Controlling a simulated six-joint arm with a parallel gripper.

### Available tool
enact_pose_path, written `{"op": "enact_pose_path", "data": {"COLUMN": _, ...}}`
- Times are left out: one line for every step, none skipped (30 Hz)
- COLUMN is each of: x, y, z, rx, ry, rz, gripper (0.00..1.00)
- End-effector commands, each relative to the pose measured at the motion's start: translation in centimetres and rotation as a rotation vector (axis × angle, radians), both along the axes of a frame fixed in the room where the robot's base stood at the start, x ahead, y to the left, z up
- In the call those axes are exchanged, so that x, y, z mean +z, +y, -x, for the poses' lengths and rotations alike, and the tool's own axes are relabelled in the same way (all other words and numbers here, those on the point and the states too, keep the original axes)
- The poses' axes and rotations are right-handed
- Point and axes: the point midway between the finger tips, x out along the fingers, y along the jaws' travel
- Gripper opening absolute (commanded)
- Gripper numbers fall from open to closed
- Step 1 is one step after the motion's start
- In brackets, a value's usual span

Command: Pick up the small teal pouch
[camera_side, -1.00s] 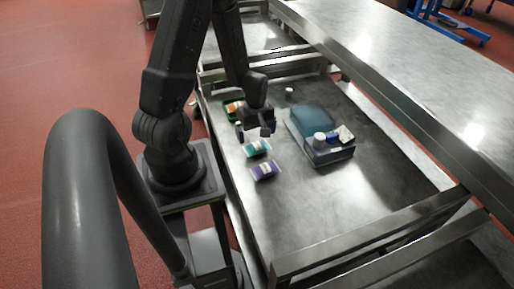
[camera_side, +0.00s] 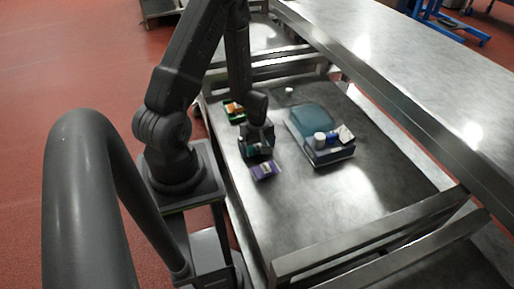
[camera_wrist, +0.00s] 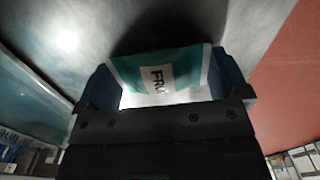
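The small teal pouch (camera_wrist: 185,66) lies on the steel table, with a white label reading "FRU" and white edges. In the wrist view it spans the gap between the two fingers of my gripper (camera_wrist: 165,80), one at each side edge. The fingers are spread about as wide as the pouch; firm contact cannot be made out. In the side view my gripper (camera_side: 257,152) is down over the pouch's spot and hides most of it.
A purple pouch (camera_side: 265,171) lies close in front of my gripper. Green and orange packs (camera_side: 234,111) lie behind it. To the right stands a blue-grey unit (camera_side: 318,151) with a white-capped jar (camera_side: 319,139) and small boxes. The table's front right is clear.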

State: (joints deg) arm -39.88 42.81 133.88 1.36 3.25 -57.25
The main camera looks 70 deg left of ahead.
Motion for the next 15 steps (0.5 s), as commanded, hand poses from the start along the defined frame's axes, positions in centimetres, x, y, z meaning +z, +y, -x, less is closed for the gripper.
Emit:
{"op": "enact_pose_path", "data": {"x": 0.01, "y": 0.00, "z": 0.01, "rx": 0.000, "ry": 0.000, "rz": 0.000, "gripper": 0.89}}
{"op": "enact_pose_path", "data": {"x": 0.01, "y": -0.01, "z": 0.01, "rx": 0.000, "ry": 0.000, "rz": 0.000, "gripper": 0.86}}
{"op": "enact_pose_path", "data": {"x": 0.02, "y": -0.01, "z": 0.01, "rx": 0.000, "ry": 0.000, "rz": 0.000, "gripper": 0.82}}
{"op": "enact_pose_path", "data": {"x": 0.02, "y": -0.01, "z": 0.01, "rx": 0.000, "ry": 0.000, "rz": 0.000, "gripper": 0.79}}
{"op": "enact_pose_path", "data": {"x": 0.02, "y": -0.01, "z": 0.01, "rx": 0.000, "ry": 0.000, "rz": 0.000, "gripper": 0.76}}
{"op": "enact_pose_path", "data": {"x": 0.02, "y": -0.01, "z": 0.01, "rx": 0.000, "ry": 0.000, "rz": 0.000, "gripper": 0.72}}
{"op": "enact_pose_path", "data": {"x": 0.03, "y": -0.01, "z": 0.01, "rx": 0.000, "ry": 0.000, "rz": 0.000, "gripper": 0.69}}
{"op": "enact_pose_path", "data": {"x": 0.03, "y": -0.01, "z": 0.01, "rx": 0.000, "ry": 0.000, "rz": 0.000, "gripper": 0.67}}
{"op": "enact_pose_path", "data": {"x": 0.04, "y": 0.00, "z": 0.00, "rx": 0.000, "ry": 0.000, "rz": 0.000, "gripper": 0.66}}
{"op": "enact_pose_path", "data": {"x": 0.04, "y": 0.00, "z": 0.00, "rx": 0.000, "ry": 0.000, "rz": 0.000, "gripper": 0.66}}
{"op": "enact_pose_path", "data": {"x": 0.04, "y": 0.00, "z": 0.00, "rx": 0.000, "ry": 0.000, "rz": 0.000, "gripper": 0.66}}
{"op": "enact_pose_path", "data": {"x": 0.04, "y": 0.00, "z": 0.00, "rx": 0.000, "ry": 0.000, "rz": 0.000, "gripper": 0.66}}
{"op": "enact_pose_path", "data": {"x": 0.04, "y": 0.00, "z": 0.00, "rx": 0.000, "ry": 0.000, "rz": 0.000, "gripper": 0.66}}
{"op": "enact_pose_path", "data": {"x": 0.05, "y": 0.00, "z": 0.00, "rx": 0.000, "ry": 0.000, "rz": 0.000, "gripper": 0.66}}
{"op": "enact_pose_path", "data": {"x": 0.09, "y": 0.00, "z": 0.00, "rx": 0.000, "ry": 0.000, "rz": 0.000, "gripper": 0.66}}
